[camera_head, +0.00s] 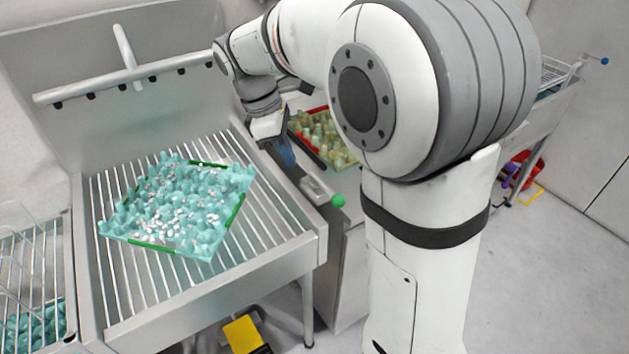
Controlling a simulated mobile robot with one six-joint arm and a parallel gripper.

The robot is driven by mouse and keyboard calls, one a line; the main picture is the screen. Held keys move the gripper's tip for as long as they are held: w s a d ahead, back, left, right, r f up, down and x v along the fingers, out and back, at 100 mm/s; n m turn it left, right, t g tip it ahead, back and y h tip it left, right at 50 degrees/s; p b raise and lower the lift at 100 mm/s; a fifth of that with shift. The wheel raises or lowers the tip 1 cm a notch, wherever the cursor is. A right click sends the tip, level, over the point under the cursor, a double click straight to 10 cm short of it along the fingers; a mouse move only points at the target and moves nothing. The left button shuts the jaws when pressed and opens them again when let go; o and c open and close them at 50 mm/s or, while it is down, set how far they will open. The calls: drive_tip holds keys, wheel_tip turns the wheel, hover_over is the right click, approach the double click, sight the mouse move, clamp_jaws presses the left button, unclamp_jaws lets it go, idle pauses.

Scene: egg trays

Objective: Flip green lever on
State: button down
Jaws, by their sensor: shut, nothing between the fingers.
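The green lever shows as a round green knob (338,201) on a short rod at the right side of the metal sink unit, near its front right edge. My gripper (287,157) points down above the right edge of the unit, up and to the left of the green knob and apart from it. Its fingers look dark blue-grey and small, shut with nothing seen between them. My arm's large white joint stands to the right of the knob. The lever's base is partly unclear beside a small metal box (316,188).
A teal egg tray (127,239) with white bits lies on the slatted metal rack (115,290). A spray pipe (130,75) runs above it. Another tray with a red edge (309,110) sits behind my gripper. A yellow pedal (243,335) is on the floor. A blue knob (605,61) is far right.

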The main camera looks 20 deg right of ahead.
sight(325, 187)
drive_tip(key=shift+f, duration=0.1)
drive_tip(key=d+f, duration=0.2)
drive_tip(key=f, duration=0.1)
drive_tip(key=s+d+f, duration=0.1)
drive_tip(key=f, duration=0.2)
drive_tip(key=d+f, duration=0.2)
drive_tip(key=f, duration=0.1)
drive_tip(key=shift+s+d+f, duration=0.35)
drive_tip(key=shift+f, duration=0.05)
drive_tip(key=shift+s+d+f, duration=0.15)
drive_tip(key=shift+d, duration=0.35)
drive_tip(key=shift+a, duration=0.25)
drive_tip(key=shift+d, duration=0.15)
